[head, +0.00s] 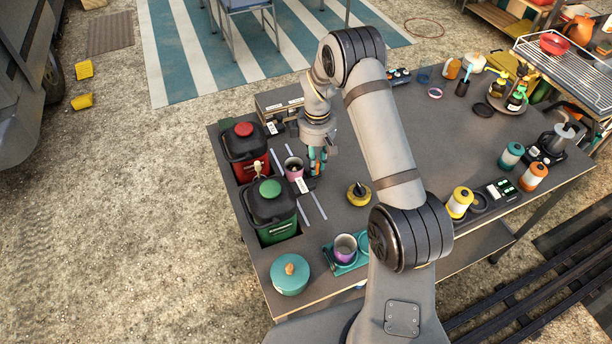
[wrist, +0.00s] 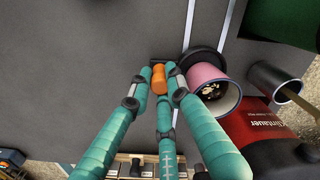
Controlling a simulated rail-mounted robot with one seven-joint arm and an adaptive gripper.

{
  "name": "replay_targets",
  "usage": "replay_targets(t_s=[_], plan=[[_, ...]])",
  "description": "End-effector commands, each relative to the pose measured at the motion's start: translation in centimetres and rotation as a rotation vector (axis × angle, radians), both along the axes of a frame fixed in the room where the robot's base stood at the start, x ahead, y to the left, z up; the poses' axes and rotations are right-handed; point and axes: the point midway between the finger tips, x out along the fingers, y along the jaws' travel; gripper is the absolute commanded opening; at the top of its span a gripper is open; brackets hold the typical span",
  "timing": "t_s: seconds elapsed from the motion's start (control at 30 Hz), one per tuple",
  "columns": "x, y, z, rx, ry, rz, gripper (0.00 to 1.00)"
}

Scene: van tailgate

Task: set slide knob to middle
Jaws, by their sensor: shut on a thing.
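A small orange knob (wrist: 158,76) shows in the wrist view, in a dark mount on the grey tabletop. My gripper (wrist: 159,85) has its teal fingers closed around this knob, one fingertip on each side.
The pink mug (wrist: 209,88) stands very close beside my fingers. A red canister (head: 245,150) and a green canister (head: 270,209) stand to the left. A yellow-and-black object (head: 358,194) stands to the right, with clear tabletop between.

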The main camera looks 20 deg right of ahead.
Motion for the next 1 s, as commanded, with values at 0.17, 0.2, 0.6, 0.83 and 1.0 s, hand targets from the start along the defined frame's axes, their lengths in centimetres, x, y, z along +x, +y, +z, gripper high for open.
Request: replay_targets(t_s=[0.17, 0.2, 0.6, 0.83, 1.0], plan=[[0.00, 0.11, -0.03, 0.001, 0.003, 0.000, 0.00], [-0.02, 0.12, -0.03, 0.001, 0.003, 0.000, 0.00], [-0.02, 0.10, -0.02, 0.000, 0.002, 0.000, 0.37], [-0.03, 0.08, -0.02, 0.000, 0.002, 0.000, 0.37], [0.09, 0.07, 0.93, 0.000, -0.001, 0.000, 0.37]])
